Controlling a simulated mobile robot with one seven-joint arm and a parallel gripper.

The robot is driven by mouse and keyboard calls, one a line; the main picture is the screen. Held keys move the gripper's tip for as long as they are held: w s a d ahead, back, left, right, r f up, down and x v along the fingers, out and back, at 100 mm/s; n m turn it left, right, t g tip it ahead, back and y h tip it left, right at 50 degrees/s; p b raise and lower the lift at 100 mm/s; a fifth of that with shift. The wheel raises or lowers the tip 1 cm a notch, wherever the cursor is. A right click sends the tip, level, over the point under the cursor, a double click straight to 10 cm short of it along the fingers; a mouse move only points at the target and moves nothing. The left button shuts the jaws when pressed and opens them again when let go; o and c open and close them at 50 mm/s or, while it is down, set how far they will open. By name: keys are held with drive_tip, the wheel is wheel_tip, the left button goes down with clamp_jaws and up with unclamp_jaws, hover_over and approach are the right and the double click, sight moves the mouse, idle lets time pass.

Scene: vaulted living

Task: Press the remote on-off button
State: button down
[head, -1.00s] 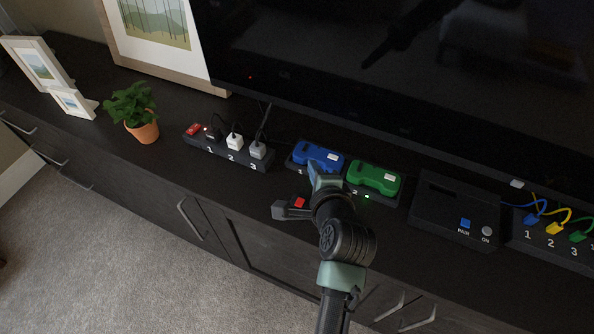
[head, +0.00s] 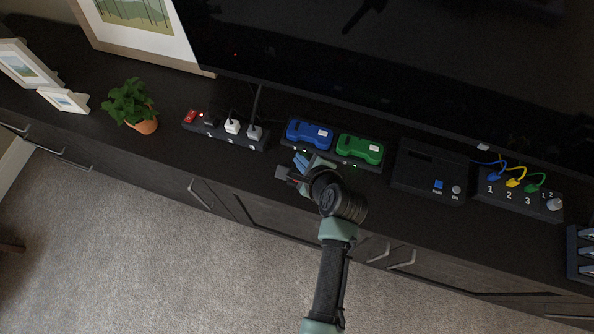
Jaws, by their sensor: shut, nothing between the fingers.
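The remote (head: 283,173) is a small dark grey object lying on the console top near its front edge, in front of the blue device. Only its left end shows clearly; my gripper and wrist cover much of the rest, and its red button is mostly hidden. My gripper (head: 301,160) is shut and empty, with pale blue-grey fingertips pointing up and left. In the picture the tips overlap the area just beyond the remote. I cannot tell whether they touch it.
A blue device (head: 309,134) and a green device (head: 359,149) sit on a dock behind. A power strip (head: 247,138) and potted plant (head: 132,105) stand left. A black box (head: 425,170) and a cable panel (head: 517,199) stand right. The TV (head: 380,70) is behind.

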drive_tip(key=shift+f, duration=0.1)
wheel_tip(320, 180, down, 6)
drive_tip(key=b, duration=0.7)
drive_tip(key=shift+f, duration=0.2)
drive_tip(key=shift+f+b, duration=0.65)
drive_tip(key=shift+f, duration=0.45)
idle(0.8)
drive_tip(key=shift+f, duration=0.4)
drive_tip(key=shift+f, duration=0.4)
idle(0.4)
drive_tip(key=shift+r, duration=0.15)
drive_tip(key=shift+r+p, duration=0.7)
drive_tip(key=shift+p, duration=0.15)
